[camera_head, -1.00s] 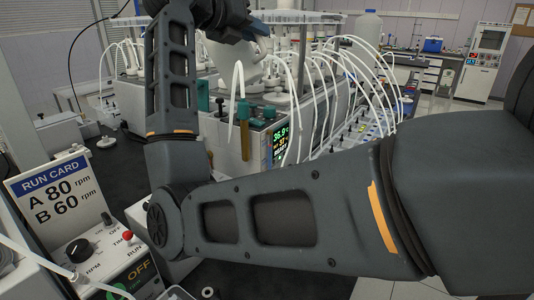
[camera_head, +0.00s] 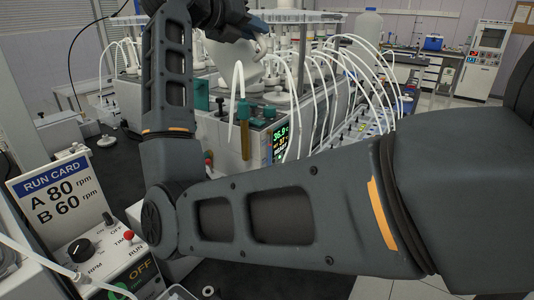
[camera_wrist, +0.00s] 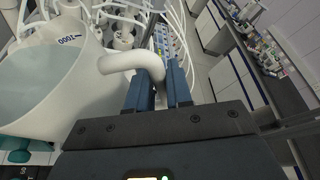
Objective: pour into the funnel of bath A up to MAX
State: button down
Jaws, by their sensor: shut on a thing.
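A white translucent jug (camera_wrist: 85,95) with a 1000 mark fills the left of the wrist view. Its curved handle (camera_wrist: 125,60) runs between the blue fingers of my gripper (camera_wrist: 161,84), which is shut on it. In the head view the jug (camera_head: 243,68) hangs tilted, partly hidden, beneath my gripper (camera_head: 250,27) and above the bath unit. I cannot make out the funnel, a MAX mark, or a bath letter. The liquid level is unclear.
White tubes (camera_head: 318,90) arch over the bath and rows of bottles. A run card (camera_head: 55,192) reading A 80, B 60 rpm stands behind a control box (camera_head: 105,262) at lower left. My arm hides much of the bench front.

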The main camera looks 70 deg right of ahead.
jog(key=shift+w+d+r+n+g+p, duration=0.2)
jog(key=shift+w+r+n+g+p, duration=0.4)
jog(key=shift+w+r+n+p, duration=0.4)
dwell(2.6)
jog(key=shift+w+d+f+n+g+p, duration=0.2)
jog(key=shift+w+n+g+p, duration=0.25)
jog(key=shift+n, duration=0.45)
dwell(1.7)
jog(key=shift+w+d+f+n, duration=0.1)
jog(key=shift+w+n, duration=0.15)
jog(key=shift+w, duration=0.1)
jog(key=shift+w+d+f+n, duration=0.1)
jog(key=shift+w+n, duration=0.15)
jog(key=shift+w, duration=0.1)
dwell(1.1)
